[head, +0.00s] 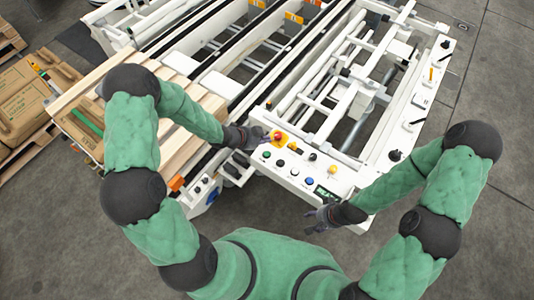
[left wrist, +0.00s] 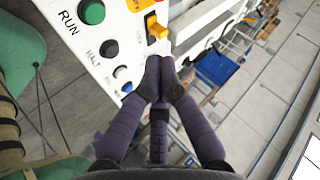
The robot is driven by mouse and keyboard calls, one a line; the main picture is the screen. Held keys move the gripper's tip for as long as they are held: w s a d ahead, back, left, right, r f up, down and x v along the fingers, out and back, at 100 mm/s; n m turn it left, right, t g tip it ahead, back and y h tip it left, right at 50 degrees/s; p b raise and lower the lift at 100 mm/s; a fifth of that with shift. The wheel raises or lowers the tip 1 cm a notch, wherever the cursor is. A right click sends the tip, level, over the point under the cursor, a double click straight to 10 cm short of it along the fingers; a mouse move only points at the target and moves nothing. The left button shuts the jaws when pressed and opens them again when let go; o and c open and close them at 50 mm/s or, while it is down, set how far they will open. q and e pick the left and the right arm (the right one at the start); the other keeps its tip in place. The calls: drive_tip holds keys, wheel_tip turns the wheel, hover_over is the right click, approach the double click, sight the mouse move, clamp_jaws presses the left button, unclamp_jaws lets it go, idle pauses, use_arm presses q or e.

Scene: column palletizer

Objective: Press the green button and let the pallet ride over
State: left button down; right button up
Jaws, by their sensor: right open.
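The green button (head: 266,155) sits at the left end of the white control panel (head: 345,205); in the left wrist view the green button (left wrist: 92,11) is at the upper left beside the word RUN. My left gripper (head: 264,138) is just above the panel's left end, near the red-topped yellow stop button (head: 279,138). In the left wrist view its fingertips (left wrist: 158,75) are together and empty, apart from the green button. My right gripper (head: 318,214) is open in front of the panel. A wooden pallet (head: 175,135) lies at left, partly hidden by my left arm.
Black, blue (head: 309,181) and yellow (head: 332,170) controls sit near the green button. A white roller conveyor frame (head: 290,70) extends behind the panel. Brown sacks (head: 25,95) are stacked at far left. Grey floor is clear at right.

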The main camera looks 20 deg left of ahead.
sight(265, 155)
use_arm(q)
drive_tip(key=shift+f+b, duration=3.35)
drive_tip(key=shift+f, duration=0.9)
drive_tip(key=shift+f, duration=0.15)
drive_tip(key=shift+f+b, duration=0.25)
drive_tip(key=shift+b, duration=0.15)
